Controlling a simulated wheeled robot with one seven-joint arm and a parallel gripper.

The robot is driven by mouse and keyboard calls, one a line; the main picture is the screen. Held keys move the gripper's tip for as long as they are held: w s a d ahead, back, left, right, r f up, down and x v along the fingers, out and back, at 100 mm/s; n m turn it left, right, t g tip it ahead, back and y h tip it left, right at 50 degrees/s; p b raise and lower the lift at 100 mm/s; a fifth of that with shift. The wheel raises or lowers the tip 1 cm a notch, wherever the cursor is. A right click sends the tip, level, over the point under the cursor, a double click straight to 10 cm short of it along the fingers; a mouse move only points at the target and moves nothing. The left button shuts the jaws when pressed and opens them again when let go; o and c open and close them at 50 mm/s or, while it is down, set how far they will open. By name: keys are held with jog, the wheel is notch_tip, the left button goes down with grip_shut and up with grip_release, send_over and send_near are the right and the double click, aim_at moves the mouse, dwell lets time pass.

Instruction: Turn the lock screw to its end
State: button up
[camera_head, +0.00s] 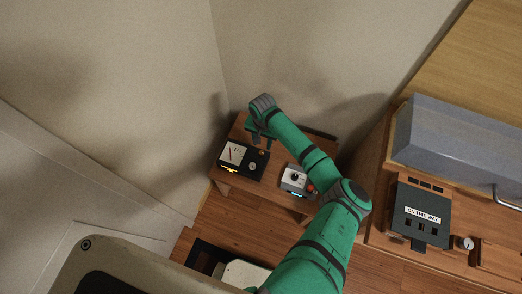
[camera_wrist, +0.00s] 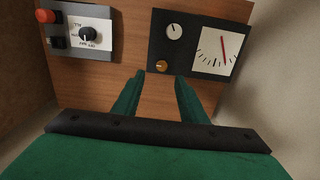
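A black panel (camera_wrist: 185,58) with a white dial gauge (camera_wrist: 218,53) lies on the wooden table. It carries a white round knob (camera_wrist: 174,31) and a small brass-coloured screw (camera_wrist: 161,66), which looks like the lock screw. In the head view the black panel (camera_head: 255,175) is at the table's left, and my gripper (camera_head: 262,139) is over its far edge. In the wrist view my gripper (camera_wrist: 160,76) is open and empty. Its fingertips are apart, just below the screw in the picture, with the screw between their lines. Contact is not visible.
A grey box with a black rotary knob (camera_wrist: 86,34) and a red button (camera_wrist: 45,16) stands on the same table (camera_wrist: 129,45), beside the black panel. In the head view a wooden console (camera_head: 380,222) with a dark panel (camera_head: 421,214) is at right. Walls stand close behind the table.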

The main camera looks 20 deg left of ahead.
aim_at(261, 152)
notch_tip(261, 152, down, 9)
jog(key=shift+a+r, duration=0.15)
jog(key=shift+r, duration=0.05)
dwell(0.3)
grip_shut()
